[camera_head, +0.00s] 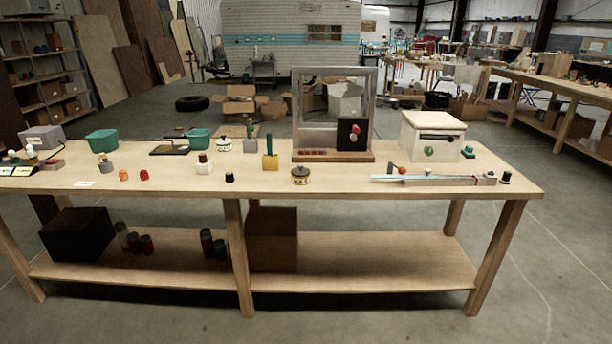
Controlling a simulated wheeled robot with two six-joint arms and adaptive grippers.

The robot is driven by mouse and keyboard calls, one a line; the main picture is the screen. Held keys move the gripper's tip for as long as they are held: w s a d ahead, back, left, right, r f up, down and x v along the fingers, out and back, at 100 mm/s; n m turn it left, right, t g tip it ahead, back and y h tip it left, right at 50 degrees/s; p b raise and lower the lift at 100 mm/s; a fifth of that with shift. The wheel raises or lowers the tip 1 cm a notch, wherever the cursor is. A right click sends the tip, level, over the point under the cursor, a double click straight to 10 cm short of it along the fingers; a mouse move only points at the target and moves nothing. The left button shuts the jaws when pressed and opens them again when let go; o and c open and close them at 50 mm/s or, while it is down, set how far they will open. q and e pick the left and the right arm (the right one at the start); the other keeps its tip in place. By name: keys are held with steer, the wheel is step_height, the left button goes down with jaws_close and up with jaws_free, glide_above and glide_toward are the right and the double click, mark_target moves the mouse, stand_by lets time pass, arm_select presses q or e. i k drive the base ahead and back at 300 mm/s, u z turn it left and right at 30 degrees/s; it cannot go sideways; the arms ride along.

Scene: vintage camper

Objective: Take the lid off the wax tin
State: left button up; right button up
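A small round tin (300,176) with a pale, labelled side and a dark lid with a knob stands near the middle of the workbench. It looks like the wax tin, and its lid appears to be on. A similar pale round container (223,145) stands farther back to the left, and its label is too small to read. Neither of my grippers is in view.
The wooden workbench (340,199) has a lower shelf. A long tool (432,180) lies right.

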mark_target(300, 171)
steer(key=z, duration=0.65)
steer(key=i, duration=0.85)
steer(key=z, duration=0.8)
steer(key=i, duration=1.4)
steer(key=u, duration=0.8)
steer(key=i, duration=0.8)
steer(key=u, duration=1.15)
steer(key=i, duration=0.2)
steer(key=u, duration=0.1)
